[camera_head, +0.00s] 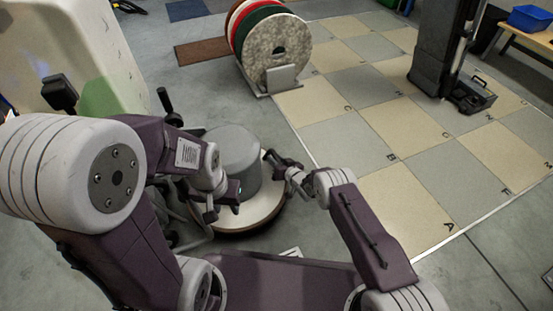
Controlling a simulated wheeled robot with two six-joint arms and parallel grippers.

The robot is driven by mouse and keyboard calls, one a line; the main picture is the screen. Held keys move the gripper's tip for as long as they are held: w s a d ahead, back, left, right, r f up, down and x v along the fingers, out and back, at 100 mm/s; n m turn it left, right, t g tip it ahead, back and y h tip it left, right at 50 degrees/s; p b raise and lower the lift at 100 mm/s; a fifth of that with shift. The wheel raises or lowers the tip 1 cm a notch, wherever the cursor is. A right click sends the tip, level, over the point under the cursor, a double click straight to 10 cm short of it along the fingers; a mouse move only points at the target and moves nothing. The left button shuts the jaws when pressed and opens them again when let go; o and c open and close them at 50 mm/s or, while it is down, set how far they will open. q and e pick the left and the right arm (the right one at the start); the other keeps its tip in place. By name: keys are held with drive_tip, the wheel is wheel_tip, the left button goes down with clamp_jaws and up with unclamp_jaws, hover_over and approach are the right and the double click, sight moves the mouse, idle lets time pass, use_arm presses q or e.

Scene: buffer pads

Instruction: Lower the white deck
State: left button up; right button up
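The white deck (262,207) is the round, pale base of a floor machine, with a dark rim along its near edge. A grey motor drum (237,155) stands on it. I cannot tell whether the deck is level or slightly tilted. My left gripper (222,203) is over the deck's left near side, in front of the drum. My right gripper (277,164) reaches in from the right, at the deck's right edge. Contact and finger gaps are too small to make out. My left arm hides the deck's left side.
Behind stands a rack with several coloured round pads (278,50). A beige-and-grey checkered floor (400,130) with letters lies open to the right. A dark upright machine (437,50) stands on it. A large white-and-green body (75,50) is at upper left.

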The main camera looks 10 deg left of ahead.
sight(278, 160)
drive_tip(key=shift+o, duration=0.2)
drive_tip(key=shift+f, duration=0.1)
drive_tip(key=s+d+r+p, duration=0.2)
drive_tip(key=p, duration=0.2)
drive_tip(key=shift+s+r, duration=0.2)
drive_tip(key=p+v, duration=0.4)
drive_tip(key=p, duration=0.6)
drive_tip(key=shift+s+d+f+p, duration=0.15)
drive_tip(key=shift+s+p, duration=0.1)
drive_tip(key=shift+p, duration=0.15)
drive_tip(key=shift+s+d+p, duration=0.25)
drive_tip(key=shift+s+p, duration=0.1)
drive_tip(key=shift+p, duration=0.1)
drive_tip(key=shift+f, duration=0.1)
